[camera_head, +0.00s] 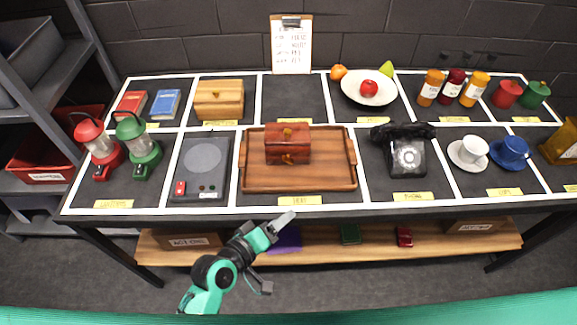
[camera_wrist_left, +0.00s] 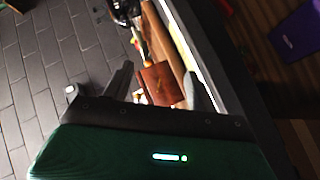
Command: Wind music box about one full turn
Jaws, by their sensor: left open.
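The music box (camera_head: 287,148) is a small reddish-brown wooden box with brass-coloured parts on its top and front. It sits on a brown wooden tray (camera_head: 325,178) in the middle of the table. My left gripper (camera_head: 283,222) is open and empty, in front of the table's near edge and below the tray in the head view. In the left wrist view the music box (camera_wrist_left: 160,84) shows between the fingers of my left gripper (camera_wrist_left: 162,88), some way beyond them. My right gripper is not in view.
The table's front edge (camera_head: 330,212) lies between my left gripper and the tray. A grey device (camera_head: 202,165) stands left of the tray, and a black telephone (camera_head: 407,155) stands right. Lanterns, cups, bottles and a fruit bowl (camera_head: 350,92) fill other marked cells. A lower shelf (camera_head: 330,240) runs underneath.

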